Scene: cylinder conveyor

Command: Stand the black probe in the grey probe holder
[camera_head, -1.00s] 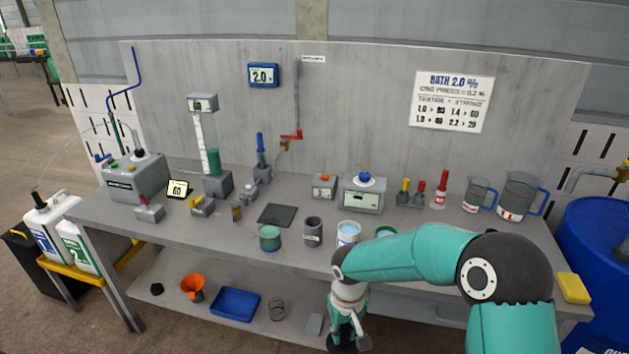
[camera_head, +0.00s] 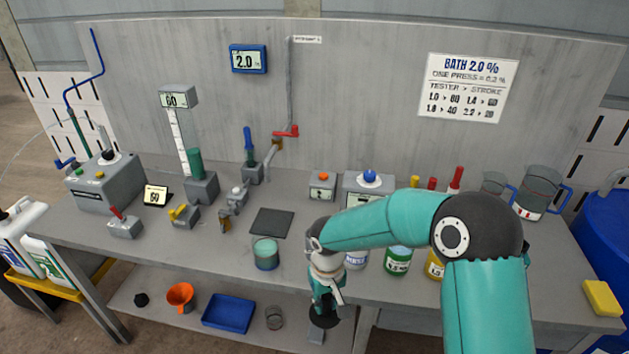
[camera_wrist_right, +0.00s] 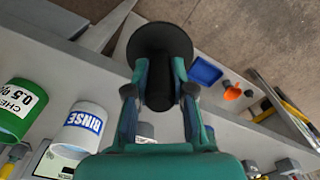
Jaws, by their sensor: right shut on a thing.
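My right gripper (camera_head: 326,298) is shut on a black probe, seen in the head view as a dark round end (camera_head: 323,321) below the fingers. In the right wrist view its black shaft (camera_wrist_right: 158,88) sits between both fingers, with a wide black disc (camera_wrist_right: 160,38) beyond the tips. The gripper hangs in front of the bench's front edge, apart from the bench top. The grey probe holder is hidden behind my right arm in the head view. A small grey patch (camera_wrist_right: 144,130) behind a finger in the wrist view may be it. My left gripper is not in view.
A white RINSE cup (camera_head: 356,261) and a green-banded cup (camera_head: 398,261) stand near the bench's front edge, beside a teal cup (camera_head: 265,254). A dark mat (camera_head: 272,221) lies behind. The lower shelf holds a blue tray (camera_head: 229,313) and an orange funnel (camera_head: 180,296).

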